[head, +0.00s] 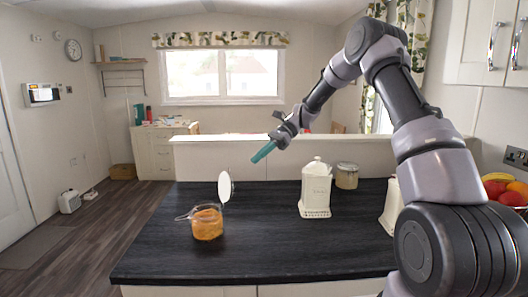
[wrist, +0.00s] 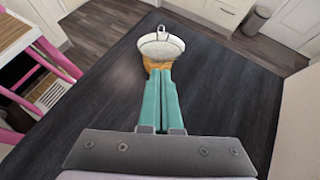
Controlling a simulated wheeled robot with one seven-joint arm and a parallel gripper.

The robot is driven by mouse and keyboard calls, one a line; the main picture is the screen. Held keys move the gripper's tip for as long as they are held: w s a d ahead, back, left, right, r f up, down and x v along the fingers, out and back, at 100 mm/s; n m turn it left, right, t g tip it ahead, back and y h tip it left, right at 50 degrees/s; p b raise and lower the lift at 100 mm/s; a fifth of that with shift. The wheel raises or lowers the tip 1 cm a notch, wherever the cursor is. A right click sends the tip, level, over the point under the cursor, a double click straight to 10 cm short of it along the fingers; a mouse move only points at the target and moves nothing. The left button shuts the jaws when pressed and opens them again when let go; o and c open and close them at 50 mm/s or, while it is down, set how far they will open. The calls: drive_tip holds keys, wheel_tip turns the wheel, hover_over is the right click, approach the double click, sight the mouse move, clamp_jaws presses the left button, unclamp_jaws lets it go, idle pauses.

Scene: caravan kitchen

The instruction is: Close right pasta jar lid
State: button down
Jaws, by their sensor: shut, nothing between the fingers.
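A glass jar of orange pasta (head: 208,224) stands on the dark counter, left of centre in the head view. Its round white lid (head: 225,187) stands open, upright on the jar's right side. In the wrist view the lid (wrist: 161,47) shows beyond my fingertips, with a metal clasp at its far edge and part of the orange jar (wrist: 152,65) below. My gripper (head: 257,158) is shut and empty, its teal fingers pointing down and left, above and to the right of the lid. The fingers (wrist: 160,74) lie together in the wrist view and hide part of the jar.
A white lidded canister (head: 315,190) stands right of the jar, with a closed glass jar (head: 347,176) behind it. Another white canister (head: 391,208) is partly hidden by my arm. A fruit bowl (head: 508,190) is at far right. The dark counter (head: 265,245) is clear in front.

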sight(230, 172)
drive_tip(key=s+a, duration=0.1)
drive_tip(key=a+f, duration=0.1)
drive_tip(key=a, duration=0.1)
drive_tip(key=s+a, duration=0.1)
drive_tip(key=a, duration=0.1)
drive_tip(key=shift+s+f, duration=0.3)
drive_tip(key=shift+f, duration=0.05)
drive_tip(key=shift+s+a+r, duration=0.15)
drive_tip(key=shift+s+a, duration=0.15)
drive_tip(key=shift+a, duration=0.45)
